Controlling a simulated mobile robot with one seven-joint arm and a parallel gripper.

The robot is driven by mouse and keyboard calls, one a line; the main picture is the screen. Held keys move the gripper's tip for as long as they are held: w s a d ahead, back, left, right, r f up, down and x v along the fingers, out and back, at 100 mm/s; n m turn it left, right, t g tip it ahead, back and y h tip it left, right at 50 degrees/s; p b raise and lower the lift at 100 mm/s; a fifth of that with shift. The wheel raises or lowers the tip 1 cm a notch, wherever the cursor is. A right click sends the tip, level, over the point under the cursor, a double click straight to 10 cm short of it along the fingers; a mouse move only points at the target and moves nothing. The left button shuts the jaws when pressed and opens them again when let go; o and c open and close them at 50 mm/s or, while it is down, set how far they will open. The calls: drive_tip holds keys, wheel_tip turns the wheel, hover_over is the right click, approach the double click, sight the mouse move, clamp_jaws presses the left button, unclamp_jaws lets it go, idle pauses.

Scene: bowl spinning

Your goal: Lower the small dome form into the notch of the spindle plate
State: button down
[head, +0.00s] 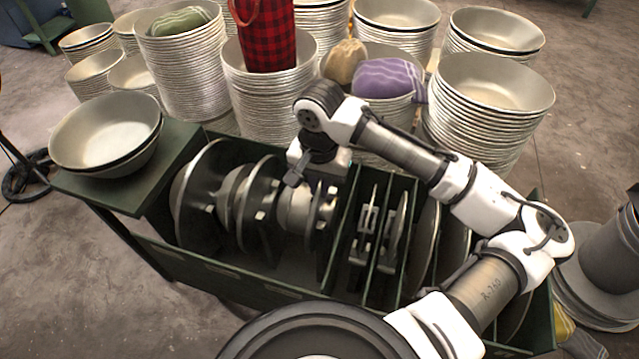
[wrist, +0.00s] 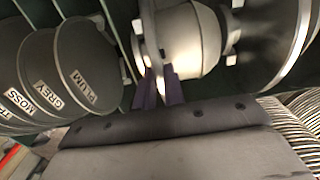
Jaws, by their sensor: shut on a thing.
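The small dome form (head: 293,210) is a pale metal dome on a dark disc, standing on edge in a green slotted crate (head: 230,277). My gripper (head: 294,180) reaches down to its upper edge. In the wrist view, the purple-grey fingers (wrist: 160,92) are shut at the edge of the dome form (wrist: 190,42); the exact grip is partly hidden. The dome form is still among the other forms in the crate. A dark round plate (head: 262,337), seemingly the spindle plate, is cut off at the bottom of the head view. Its notch is not visible.
Larger dome forms (head: 205,195) stand close on the left in the crate. Slotted discs and plates (head: 362,235) stand right; wrist-view labels (wrist: 80,85) include PLUM, GREY and MOSS. Bowl stacks (head: 490,85) crowd behind. Two bowls (head: 105,130) sit on the left shelf.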

drive_tip(key=shift+r+p, duration=0.25)
drive_tip(key=shift+p, duration=0.05)
drive_tip(key=shift+r+p, duration=0.35)
drive_tip(key=shift+p, duration=0.05)
drive_tip(key=shift+r+p, duration=1)
drive_tip(key=shift+p, duration=0.05)
wheel_tip(320, 180, up, 10)
drive_tip(key=p, duration=0.7)
drive_tip(key=shift+r, duration=0.15)
idle(0.7)
idle(1.2)
